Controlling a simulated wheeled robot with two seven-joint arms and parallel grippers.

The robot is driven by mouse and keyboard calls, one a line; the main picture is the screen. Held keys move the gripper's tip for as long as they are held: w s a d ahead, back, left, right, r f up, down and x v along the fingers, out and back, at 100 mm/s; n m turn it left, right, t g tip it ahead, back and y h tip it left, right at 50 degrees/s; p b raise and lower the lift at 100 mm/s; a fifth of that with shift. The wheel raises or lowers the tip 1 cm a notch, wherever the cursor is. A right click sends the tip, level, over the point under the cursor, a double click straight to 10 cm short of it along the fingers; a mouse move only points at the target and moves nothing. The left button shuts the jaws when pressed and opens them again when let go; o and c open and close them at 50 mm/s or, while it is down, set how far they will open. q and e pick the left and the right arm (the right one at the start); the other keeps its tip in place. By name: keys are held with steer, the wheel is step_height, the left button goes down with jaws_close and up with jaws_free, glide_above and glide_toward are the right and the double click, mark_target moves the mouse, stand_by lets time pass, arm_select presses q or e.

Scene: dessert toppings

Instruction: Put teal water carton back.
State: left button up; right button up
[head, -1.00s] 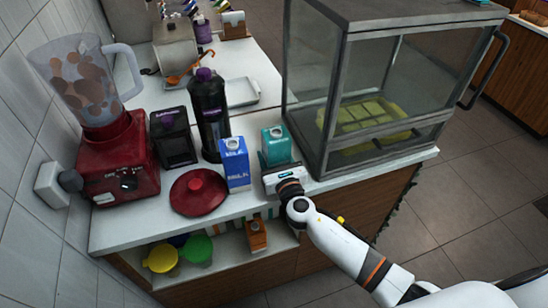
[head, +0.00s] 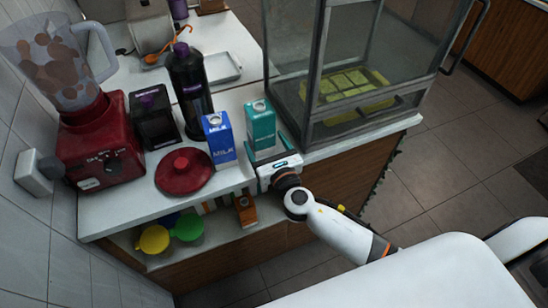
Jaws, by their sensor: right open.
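The teal carton (head: 261,128) stands upright on the white counter, between the blue milk carton and the glass display case. My right gripper (head: 271,155) is open, low at the near side of the teal carton by the counter's front edge. Its fingers point at the carton's lower part. I cannot tell whether they touch it. The carton's base is partly hidden by the gripper. My left gripper is not in view.
The blue milk carton (head: 219,141) stands close on the left, with a dark bottle (head: 190,92) behind it. A red lidded dish (head: 184,172) and a red blender (head: 98,142) are further left. The glass case (head: 345,75) stands close on the right. Cups sit on the shelf below.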

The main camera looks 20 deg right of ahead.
steer(key=s, duration=0.6)
steer(key=shift+s+b, duration=0.2)
steer(key=shift+b, duration=0.15)
steer(key=shift+d, duration=0.15)
